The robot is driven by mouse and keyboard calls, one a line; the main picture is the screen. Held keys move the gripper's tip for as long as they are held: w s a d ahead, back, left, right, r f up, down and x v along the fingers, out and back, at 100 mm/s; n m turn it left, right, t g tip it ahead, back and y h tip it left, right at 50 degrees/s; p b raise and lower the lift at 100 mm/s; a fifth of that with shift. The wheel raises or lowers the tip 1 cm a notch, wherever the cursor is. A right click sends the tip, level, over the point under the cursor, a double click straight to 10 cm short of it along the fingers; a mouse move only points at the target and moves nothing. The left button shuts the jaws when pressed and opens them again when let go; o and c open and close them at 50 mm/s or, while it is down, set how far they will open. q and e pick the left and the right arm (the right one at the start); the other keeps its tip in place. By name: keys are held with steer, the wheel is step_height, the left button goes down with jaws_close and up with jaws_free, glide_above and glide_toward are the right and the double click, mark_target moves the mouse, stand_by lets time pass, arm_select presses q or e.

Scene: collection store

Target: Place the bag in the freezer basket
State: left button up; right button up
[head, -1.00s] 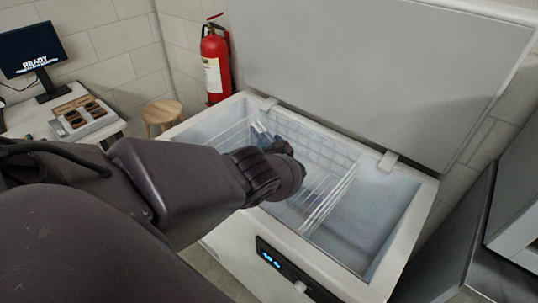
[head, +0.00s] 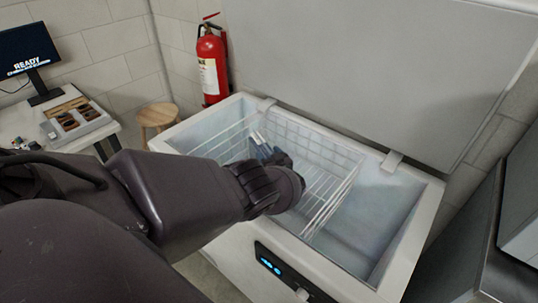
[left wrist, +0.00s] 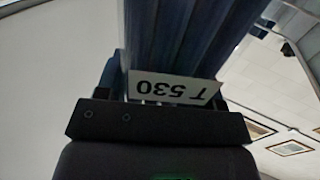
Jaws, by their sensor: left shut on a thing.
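The chest freezer (head: 232,262) stands open, with a white wire basket (head: 318,150) hanging in its left part. My left gripper (head: 272,154) is over the basket opening, its fingers partly hidden behind my wrist. It is shut on the bag (head: 258,140), of which only a small bluish part shows beyond the gripper. In the left wrist view the bag (left wrist: 185,35) is dark blue, held at the fingers, with a white label (left wrist: 175,88) reading T 530. Whether the bag touches the basket cannot be told. My right gripper is out of view.
The raised lid (head: 370,80) stands behind the freezer. The freezer's right part (head: 375,225), beside the basket, looks empty. A red fire extinguisher (head: 212,65) and a wooden stool (head: 157,115) are at the back left. A desk with a monitor (head: 27,50) is at the left.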

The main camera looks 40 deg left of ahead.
arm_select(q)
steer(key=shift+f, duration=0.25)
steer(key=o, duration=1.2)
steer(key=shift+c, duration=0.2)
steer(key=shift+r, duration=0.55)
steer(key=p+v, duration=0.3)
steer(key=v, duration=0.4)
steer(key=shift+d, duration=0.2)
